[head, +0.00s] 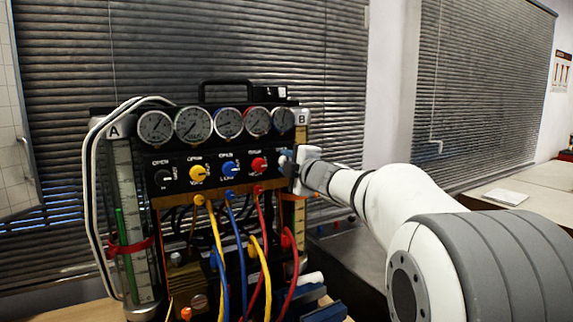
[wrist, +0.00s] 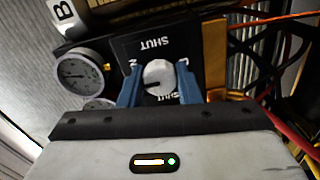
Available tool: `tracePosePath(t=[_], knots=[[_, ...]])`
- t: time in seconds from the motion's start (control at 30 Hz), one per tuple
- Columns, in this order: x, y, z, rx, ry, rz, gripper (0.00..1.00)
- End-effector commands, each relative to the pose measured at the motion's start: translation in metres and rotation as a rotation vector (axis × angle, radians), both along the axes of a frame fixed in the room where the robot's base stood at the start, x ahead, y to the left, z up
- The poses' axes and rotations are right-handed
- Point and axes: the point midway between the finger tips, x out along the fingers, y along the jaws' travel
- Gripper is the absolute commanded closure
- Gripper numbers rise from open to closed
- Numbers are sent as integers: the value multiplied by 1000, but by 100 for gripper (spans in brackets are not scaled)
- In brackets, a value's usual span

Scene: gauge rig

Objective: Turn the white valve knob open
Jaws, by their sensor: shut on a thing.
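The white valve knob (wrist: 158,76) shows in the wrist view between the two blue fingers of my gripper (wrist: 160,86). The fingers are shut on it, one on each side. The panel behind it reads SHUT above the knob, upside down in this view, with more lettering partly covered below it. In the head view my gripper (head: 291,163) is at the right end of the valve row on the gauge rig (head: 222,179). There the white knob is mostly hidden by the gripper and wrist.
Black (head: 163,178), yellow (head: 197,173), blue (head: 230,169) and red (head: 258,164) knobs sit left of my gripper. Several gauges (head: 193,125) line the top. Coloured hoses (head: 266,235) hang below. A clear cylinder (head: 297,225) marked B stands close by on the right.

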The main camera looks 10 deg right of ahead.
Motion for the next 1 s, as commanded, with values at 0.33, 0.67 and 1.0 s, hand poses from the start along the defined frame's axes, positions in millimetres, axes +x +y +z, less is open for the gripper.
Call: tracePosePath(t=[0.33, 0.67, 1.0], knots=[[0, 0, -1, 0, 1, 1, 52], [-2, -1, 0, 0, 0, 0, 48], [-51, -16, 0, -1, -1, -1, 48]])
